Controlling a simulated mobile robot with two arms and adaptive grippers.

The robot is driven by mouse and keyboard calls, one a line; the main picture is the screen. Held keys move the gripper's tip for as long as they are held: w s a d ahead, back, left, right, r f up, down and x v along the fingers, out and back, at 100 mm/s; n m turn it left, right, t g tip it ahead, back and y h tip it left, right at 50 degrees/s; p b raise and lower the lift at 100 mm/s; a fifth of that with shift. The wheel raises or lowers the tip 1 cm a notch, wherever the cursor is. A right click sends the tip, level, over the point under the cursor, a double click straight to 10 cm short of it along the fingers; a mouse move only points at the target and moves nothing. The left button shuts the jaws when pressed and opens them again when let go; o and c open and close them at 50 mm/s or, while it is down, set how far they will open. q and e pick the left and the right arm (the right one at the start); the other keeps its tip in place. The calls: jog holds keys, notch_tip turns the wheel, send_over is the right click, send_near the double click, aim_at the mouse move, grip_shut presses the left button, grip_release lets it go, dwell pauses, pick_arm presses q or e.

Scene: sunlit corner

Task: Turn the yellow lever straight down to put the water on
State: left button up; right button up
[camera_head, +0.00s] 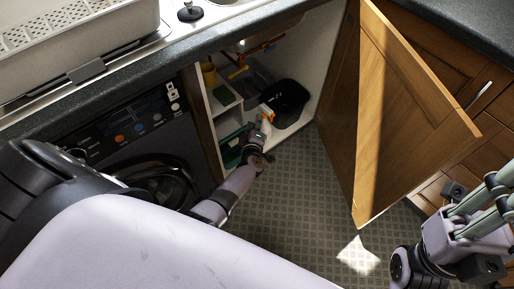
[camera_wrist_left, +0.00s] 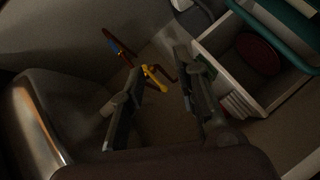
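The yellow lever (camera_wrist_left: 156,78) is on a copper-coloured pipe (camera_wrist_left: 122,50) with a blue part, inside the open cabinet. In the left wrist view the lever lies slanted, seen between and beyond my left gripper's fingers (camera_wrist_left: 160,64). In the head view the yellow lever (camera_head: 238,72) is small, at the cabinet's back. My left gripper (camera_head: 264,132) reaches into the cabinet opening, below the lever in the picture. Its fingers are apart with nothing held. Whether a finger touches the lever is unclear. My right gripper (camera_head: 482,205) is at the lower right, away from the cabinet; its opening is unclear.
The wooden cabinet door (camera_head: 400,110) stands open at the right. Inside are a black bin (camera_head: 289,100) and an orange-and-white item (camera_head: 267,118). A white shelf unit (camera_head: 213,125) stands at the left beside the washing machine (camera_head: 140,140). The worktop (camera_head: 230,30) overhangs. The tiled floor (camera_head: 300,200) is clear.

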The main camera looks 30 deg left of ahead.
pick_arm(q)
jog(key=s+d+f+m+g+h+p, duration=0.2)
jog(key=s+d+f+m+h+p, duration=0.1)
jog(key=s+f+m, duration=0.4)
jog(key=shift+s+d+f+h, duration=0.2)
jog(key=shift+s+d+h, duration=0.3)
jog(key=shift+s+d, duration=0.55)
jog(key=shift+w+d, duration=0.1)
jog(key=shift+w, duration=0.15)
